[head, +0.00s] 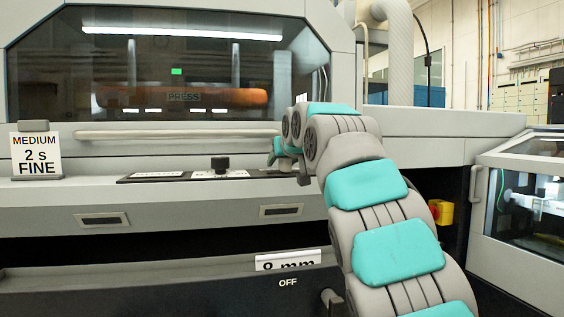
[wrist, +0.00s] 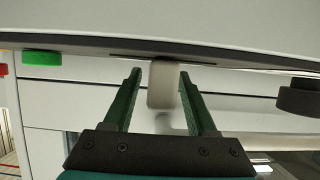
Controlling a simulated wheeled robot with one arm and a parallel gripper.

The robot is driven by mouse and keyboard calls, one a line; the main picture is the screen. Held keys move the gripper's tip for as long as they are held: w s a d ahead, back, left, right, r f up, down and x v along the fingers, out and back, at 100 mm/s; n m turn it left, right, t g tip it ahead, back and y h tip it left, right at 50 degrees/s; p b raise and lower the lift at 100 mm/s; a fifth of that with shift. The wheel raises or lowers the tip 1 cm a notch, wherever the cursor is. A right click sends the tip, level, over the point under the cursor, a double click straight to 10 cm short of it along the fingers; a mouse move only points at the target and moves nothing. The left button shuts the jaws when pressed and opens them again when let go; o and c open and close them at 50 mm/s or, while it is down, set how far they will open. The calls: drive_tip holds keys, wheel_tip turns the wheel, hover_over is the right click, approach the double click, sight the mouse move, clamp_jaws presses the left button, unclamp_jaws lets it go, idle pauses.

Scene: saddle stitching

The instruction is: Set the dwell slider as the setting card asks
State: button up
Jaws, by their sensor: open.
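The setting card (head: 36,153) stands at the left on the machine's ledge and reads "MEDIUM", "2 s", "FINE". In the wrist view, my gripper (wrist: 162,85) is open, with one dark green finger on each side of a pale, rounded block (wrist: 163,88). The block sits by a thin dark slot and looks like the slider's handle. I cannot tell whether either finger touches it. No scale marks can be read beside it. In the head view, my arm hides the slider and most of my gripper.
A black knob (head: 220,163) stands on the control panel; a dark round knob (wrist: 298,97) is at the right in the wrist view. A green button (wrist: 42,57) and a red one are at its left. A handrail (head: 180,134) runs above the panel. An "8 mm" card (head: 288,261) is below.

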sight(290, 178)
drive_tip(key=shift+b+v, duration=0.5)
drive_tip(key=shift+v, duration=3.45)
